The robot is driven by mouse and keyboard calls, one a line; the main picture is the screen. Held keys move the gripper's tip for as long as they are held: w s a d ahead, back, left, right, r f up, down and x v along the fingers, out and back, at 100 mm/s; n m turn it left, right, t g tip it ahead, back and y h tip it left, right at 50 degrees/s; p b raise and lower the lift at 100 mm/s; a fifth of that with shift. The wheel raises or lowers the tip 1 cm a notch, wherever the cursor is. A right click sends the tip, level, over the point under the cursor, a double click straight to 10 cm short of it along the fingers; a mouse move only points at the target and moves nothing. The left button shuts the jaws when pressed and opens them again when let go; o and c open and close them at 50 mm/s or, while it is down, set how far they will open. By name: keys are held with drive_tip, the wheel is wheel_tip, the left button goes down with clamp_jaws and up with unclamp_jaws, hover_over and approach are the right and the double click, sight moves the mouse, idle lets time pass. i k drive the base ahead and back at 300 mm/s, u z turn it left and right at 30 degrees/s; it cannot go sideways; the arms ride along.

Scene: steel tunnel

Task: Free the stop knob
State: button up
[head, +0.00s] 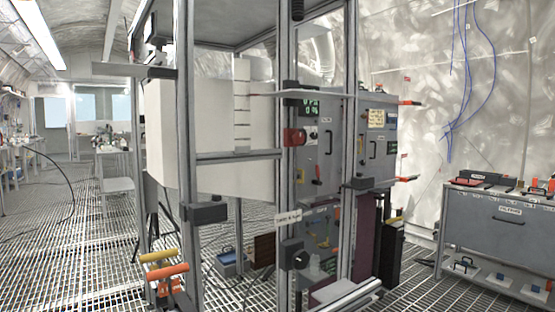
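A red round knob (292,137) sits on the front of a grey cabinet panel (315,160), just right of an upright metal post near the middle of the head view. It is the likeliest stop knob, but its details are too small to tell what blocks it. A dark round knob (300,260) is on a box lower down by the same post. My gripper is not in view.
An upright metal frame (187,120) with crossbars stands in front of the cabinets. Orange and yellow handles (165,272) stick out at lower left. A grey bench (500,225) with tools stands at right. Grated floor (70,240) is open at left.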

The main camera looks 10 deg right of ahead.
sight(297, 138)
drive_tip(key=u, duration=3.35)
drive_tip(key=k, duration=2.45)
drive_tip(key=z, duration=1.95)
